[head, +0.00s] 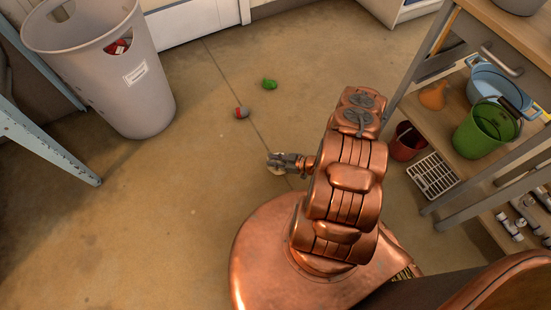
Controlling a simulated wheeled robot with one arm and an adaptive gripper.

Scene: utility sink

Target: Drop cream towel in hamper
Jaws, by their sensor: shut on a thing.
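The hamper (140,100) is a tall, light grey bin with cut-out handles and a white label, upright on the floor at the upper left. Something red (118,47) shows through its front handle hole. My gripper (275,163) is low near the middle of the view, to the right of the hamper and apart from it. It is shut on a small cream bundle, which I take to be the cream towel (274,171). Most of the bundle is hidden by the gripper or too small to make out.
A red and grey rolled item (241,112) and a green one (269,84) lie on the floor between gripper and hamper. A wooden workbench with a shelf (440,125) holding a green bucket (485,130) stands at right. A blue-grey metal leg (45,140) is at left.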

